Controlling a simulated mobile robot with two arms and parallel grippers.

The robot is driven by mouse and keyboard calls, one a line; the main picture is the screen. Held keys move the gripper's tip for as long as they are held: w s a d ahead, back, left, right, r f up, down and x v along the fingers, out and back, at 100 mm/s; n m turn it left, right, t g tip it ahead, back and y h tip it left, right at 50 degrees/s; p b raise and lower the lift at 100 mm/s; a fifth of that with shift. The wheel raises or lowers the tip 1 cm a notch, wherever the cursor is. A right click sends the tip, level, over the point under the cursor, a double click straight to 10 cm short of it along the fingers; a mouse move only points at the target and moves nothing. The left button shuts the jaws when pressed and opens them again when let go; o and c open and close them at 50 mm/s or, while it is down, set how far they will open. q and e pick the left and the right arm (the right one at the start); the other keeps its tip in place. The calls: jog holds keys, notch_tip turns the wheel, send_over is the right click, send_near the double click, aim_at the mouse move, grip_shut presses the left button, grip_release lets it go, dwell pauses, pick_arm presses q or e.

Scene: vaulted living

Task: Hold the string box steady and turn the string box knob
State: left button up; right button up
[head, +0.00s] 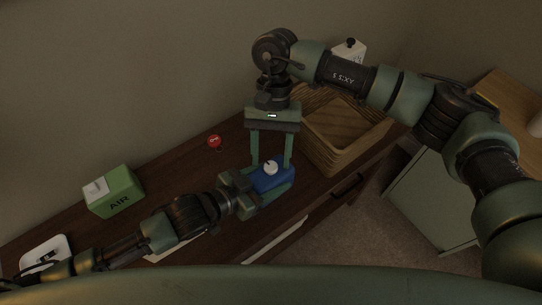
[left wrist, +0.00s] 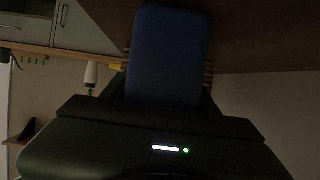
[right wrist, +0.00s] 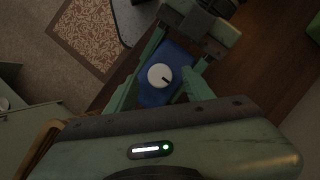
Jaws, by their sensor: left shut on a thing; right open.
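The string box is a blue box (head: 268,181) on the dark wooden cabinet top, with a white round knob (head: 271,167) on its upper face. My left gripper (head: 269,189) is shut on the box, one finger along each side. The box's blue face fills the upper middle of the left wrist view (left wrist: 168,55). My right gripper (head: 271,162) points down from above, open, with its fingers on either side of the knob. In the right wrist view the knob (right wrist: 159,76) has a dark pointer mark and lies between the fingers; I cannot tell whether they touch it.
A green box marked AIR (head: 113,192) and a small red round item (head: 214,141) are on the cabinet top to the left. A white device (head: 45,256) lies at the far left. The cabinet's front edge is close to the box.

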jog(key=shift+s+f, duration=0.2)
jog(key=shift+f, duration=0.25)
grip_shut()
